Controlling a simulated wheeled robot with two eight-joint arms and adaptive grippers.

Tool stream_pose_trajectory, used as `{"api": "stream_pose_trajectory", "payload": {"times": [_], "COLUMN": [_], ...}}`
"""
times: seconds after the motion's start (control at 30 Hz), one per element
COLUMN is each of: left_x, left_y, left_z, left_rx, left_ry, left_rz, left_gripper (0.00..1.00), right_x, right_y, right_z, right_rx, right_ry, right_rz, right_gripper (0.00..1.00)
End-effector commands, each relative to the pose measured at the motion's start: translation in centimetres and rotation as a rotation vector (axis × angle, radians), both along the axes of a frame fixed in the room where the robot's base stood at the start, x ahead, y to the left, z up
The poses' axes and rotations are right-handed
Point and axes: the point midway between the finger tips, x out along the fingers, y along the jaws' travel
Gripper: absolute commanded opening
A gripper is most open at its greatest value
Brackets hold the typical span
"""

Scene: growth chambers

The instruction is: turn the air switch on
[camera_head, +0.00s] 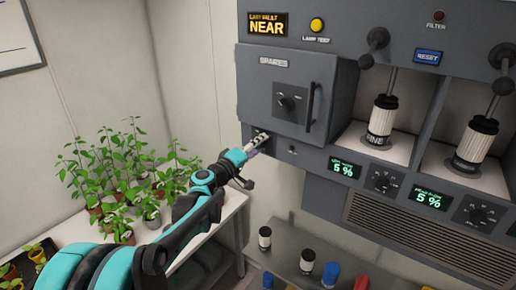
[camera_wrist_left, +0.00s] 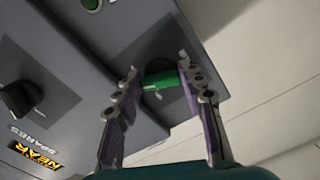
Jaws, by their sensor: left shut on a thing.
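The air switch (camera_wrist_left: 160,80) shows in the left wrist view as a green handle on a dark round base, set on a dark square plate on the grey cabinet face. My left gripper (camera_wrist_left: 158,72) has one finger on each side of the green handle and is shut on it. In the head view my left gripper (camera_head: 260,141) reaches the cabinet's lower left corner, just below the SPARES door (camera_head: 270,75). There the gripper covers most of the switch, and I cannot read a label on it. My right gripper is in neither view.
The SPARES door has a black knob (camera_head: 287,101) and a vertical handle (camera_head: 311,105). Right of it are bays with white canisters (camera_head: 381,121), 5 % displays and dials. Potted plants (camera_head: 120,190) stand on a white table at the left. Small bottles (camera_head: 307,259) stand on a lower shelf.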

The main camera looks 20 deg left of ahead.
Motion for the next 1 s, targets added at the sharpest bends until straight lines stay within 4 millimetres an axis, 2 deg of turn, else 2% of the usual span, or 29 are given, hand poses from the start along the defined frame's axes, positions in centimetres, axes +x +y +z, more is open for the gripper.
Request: {"api": "stream_pose_trajectory", "payload": {"times": [0.43, 1.0], "left_x": [-0.13, -0.11], "left_y": [-0.12, -0.07], "left_z": [-0.43, -0.41], "left_rx": [0.281, 0.353], "left_ry": [-0.099, -0.125], "left_rz": [-0.005, -0.005], "left_gripper": [0.11, 0.11], "right_x": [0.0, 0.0], "right_y": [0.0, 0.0], "right_z": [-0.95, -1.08], "right_rx": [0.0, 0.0], "right_ry": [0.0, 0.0], "right_rz": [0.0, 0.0], "right_gripper": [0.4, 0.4]}}
